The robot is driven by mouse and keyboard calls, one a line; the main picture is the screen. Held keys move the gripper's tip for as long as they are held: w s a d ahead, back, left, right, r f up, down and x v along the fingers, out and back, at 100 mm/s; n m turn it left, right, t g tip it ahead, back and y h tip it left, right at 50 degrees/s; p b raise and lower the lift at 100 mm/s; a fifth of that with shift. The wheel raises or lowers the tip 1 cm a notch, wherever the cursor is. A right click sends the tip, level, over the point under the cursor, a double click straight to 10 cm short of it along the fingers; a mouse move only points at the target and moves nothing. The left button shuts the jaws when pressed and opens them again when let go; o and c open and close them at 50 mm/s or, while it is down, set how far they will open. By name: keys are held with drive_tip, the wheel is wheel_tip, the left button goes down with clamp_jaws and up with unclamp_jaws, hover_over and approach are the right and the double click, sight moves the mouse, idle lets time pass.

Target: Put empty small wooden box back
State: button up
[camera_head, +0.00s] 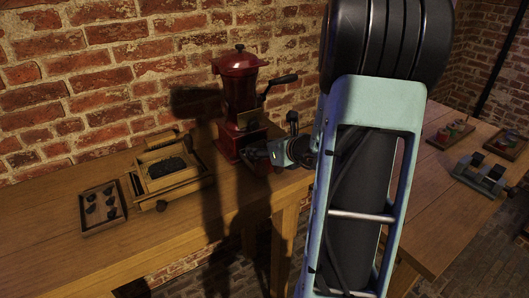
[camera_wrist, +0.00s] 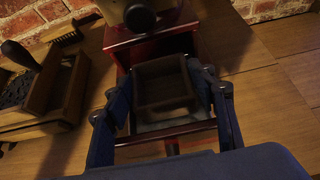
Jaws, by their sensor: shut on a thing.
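The small wooden box (camera_wrist: 165,88) is dark brown, square and looks empty in the wrist view. My gripper (camera_wrist: 167,92) is shut on it, with one blue finger at its left side and one at its right. The red grinder (camera_head: 239,88) stands on the wooden table by the brick wall; its red base (camera_wrist: 150,47) is just beyond the box in the wrist view. The box is at a pulled-out, red-edged drawer (camera_wrist: 168,134) of the grinder; I cannot tell whether it touches the drawer. In the head view my gripper (camera_head: 262,153) is low at the grinder's base, and the box is not distinguishable.
A wooden tray box (camera_head: 173,172) with dark contents, also in the wrist view (camera_wrist: 62,95), stands left of the grinder. A small tray (camera_head: 103,207) with several dark pieces is farther left. A brush (camera_wrist: 68,35) lies behind. The table's left front is clear.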

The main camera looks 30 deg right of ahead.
drive_tip(key=shift+f, duration=0.15)
drive_tip(key=shift+f, duration=0.1)
drive_tip(key=o, duration=1.2)
drive_tip(key=shift+c, duration=0.2)
drive_tip(key=shift+r, duration=0.35)
drive_tip(key=p+v, duration=0.1)
drive_tip(key=v, duration=1)
drive_tip(key=shift+s, duration=0.45)
drive_tip(key=shift+r, duration=0.1)
